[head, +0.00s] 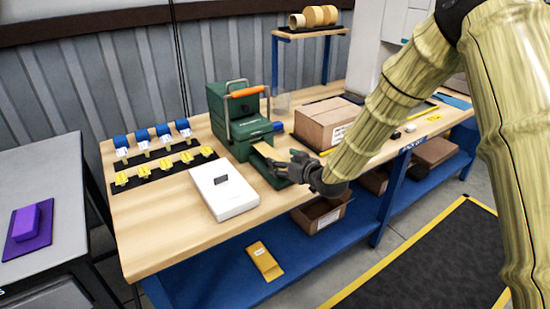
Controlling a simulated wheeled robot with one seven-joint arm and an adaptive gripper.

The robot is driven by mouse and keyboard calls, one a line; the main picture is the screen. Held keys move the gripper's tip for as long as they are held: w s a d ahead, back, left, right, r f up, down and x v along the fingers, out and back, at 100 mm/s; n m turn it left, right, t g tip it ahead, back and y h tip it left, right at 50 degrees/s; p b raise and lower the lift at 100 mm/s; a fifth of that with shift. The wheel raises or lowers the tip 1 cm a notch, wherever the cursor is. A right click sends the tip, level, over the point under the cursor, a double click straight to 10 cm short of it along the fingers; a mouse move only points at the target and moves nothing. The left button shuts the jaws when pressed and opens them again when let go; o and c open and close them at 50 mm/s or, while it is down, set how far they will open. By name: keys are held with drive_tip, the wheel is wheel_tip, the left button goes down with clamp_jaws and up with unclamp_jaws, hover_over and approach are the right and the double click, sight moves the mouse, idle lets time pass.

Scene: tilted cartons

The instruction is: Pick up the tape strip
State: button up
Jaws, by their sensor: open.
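A short tan strip (266,151), which looks like the tape strip, lies at the front of the green dispenser (238,118) on the wooden bench. The dispenser has an orange-handled lever. My gripper (279,161) is open, just right of and in front of the strip, over the dispenser's low dark green front part (270,176). The fingers look close to the strip, but I cannot tell whether they touch it. The gripper body hides part of the bench and the dispenser's front part.
A white box (223,190) lies left of the gripper. A brown carton (327,122) stands behind my forearm. Blue and yellow items (160,150) stand in rows at the left. Tape rolls (313,16) sit on a raised shelf. The bench's front left is clear.

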sight(276, 159)
drive_tip(key=shift+x, duration=1.55)
drive_tip(key=c, duration=0.8)
